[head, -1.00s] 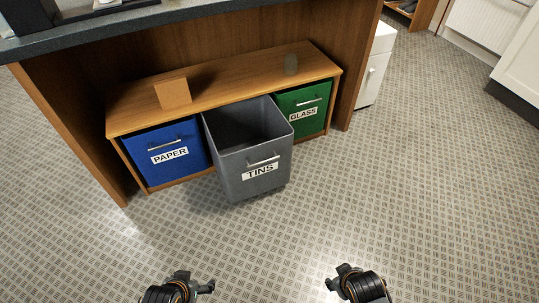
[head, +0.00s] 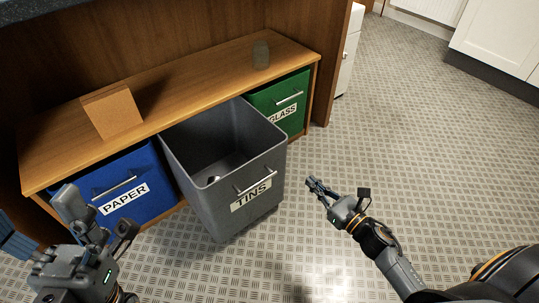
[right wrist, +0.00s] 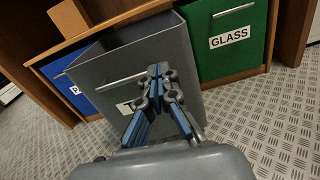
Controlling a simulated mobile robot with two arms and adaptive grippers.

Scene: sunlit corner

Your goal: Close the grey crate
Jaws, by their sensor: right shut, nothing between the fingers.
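The grey crate (head: 222,215), labelled TINS, is pulled out of the wooden cabinet between the blue and green crates. Its open top shows, with a small light object (head: 213,180) inside. Its bar handle (head: 254,181) is on the front face, and it also shows in the right wrist view (right wrist: 123,82). My right gripper (head: 311,183) is shut and empty, to the right of the crate front and apart from it in the head view. In the right wrist view its fingers (right wrist: 157,70) overlap the crate front. My left gripper (head: 75,200) is in front of the blue crate with its fingers spread.
The blue PAPER crate (head: 160,190) and green GLASS crate (head: 293,88) are in the cabinet. A cardboard-coloured box (head: 112,112) and a greenish glass (head: 261,55) stand on the cabinet top (head: 195,82). The floor to the right is clear.

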